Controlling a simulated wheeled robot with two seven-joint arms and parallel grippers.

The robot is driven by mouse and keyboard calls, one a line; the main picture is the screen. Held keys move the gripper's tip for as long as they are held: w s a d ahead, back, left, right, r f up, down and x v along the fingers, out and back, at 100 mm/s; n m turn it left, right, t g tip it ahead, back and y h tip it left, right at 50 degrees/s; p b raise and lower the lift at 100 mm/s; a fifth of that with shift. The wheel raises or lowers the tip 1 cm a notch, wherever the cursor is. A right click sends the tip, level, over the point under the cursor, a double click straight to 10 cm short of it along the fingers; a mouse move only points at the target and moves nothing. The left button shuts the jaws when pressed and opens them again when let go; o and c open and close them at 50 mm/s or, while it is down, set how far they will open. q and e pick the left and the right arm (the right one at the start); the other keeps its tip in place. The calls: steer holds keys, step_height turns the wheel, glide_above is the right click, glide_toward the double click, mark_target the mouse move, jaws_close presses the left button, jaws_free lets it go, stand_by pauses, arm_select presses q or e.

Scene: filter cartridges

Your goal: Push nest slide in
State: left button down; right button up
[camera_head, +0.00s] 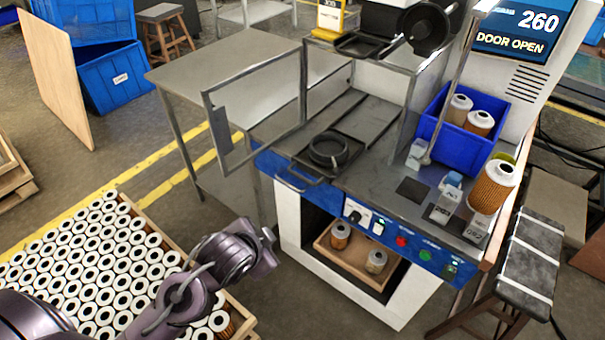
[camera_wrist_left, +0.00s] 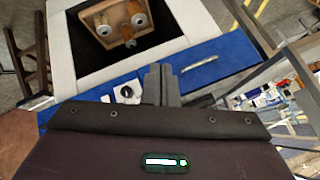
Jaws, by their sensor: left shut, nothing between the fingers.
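The nest slide (camera_head: 309,163), a dark plate with a round black nest ring (camera_head: 328,150) on it, lies at the front edge of the grey machine top. Bare rails run back from it under the press. A metal handle (camera_head: 304,182) is at the blue front panel below it; a silver handle (camera_wrist_left: 203,62) also shows in the left wrist view. My left gripper (camera_head: 270,250) is in front of the machine, left of the open lower bay, below the handle and apart from it. Its fingers (camera_wrist_left: 160,82) are shut and empty. My right gripper is out of view.
The framed door (camera_head: 213,122) stands open at the left of the slide. The screen (camera_head: 518,30) reads DOOR OPEN. A blue bin (camera_head: 440,112) with cartridges stands at the right. A crate of many cartridges (camera_head: 95,262) lies under my left arm. The lower bay tray (camera_head: 352,264) holds cartridges.

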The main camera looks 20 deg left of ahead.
arm_select(q)
steer(key=w+r+m+t+h, duration=0.2)
steer(key=w+r+m+t, duration=0.15)
steer(key=w+m, duration=0.3)
steer(key=m+t+h, duration=0.2)
steer(key=m+h, duration=0.1)
steer(key=m, duration=0.5)
glide_toward(311, 168)
steer(key=x, duration=0.6)
steer(key=shift+w+d+f+p, duration=0.1)
steer(key=shift+w+p, duration=0.1)
steer(key=shift+p, duration=0.2)
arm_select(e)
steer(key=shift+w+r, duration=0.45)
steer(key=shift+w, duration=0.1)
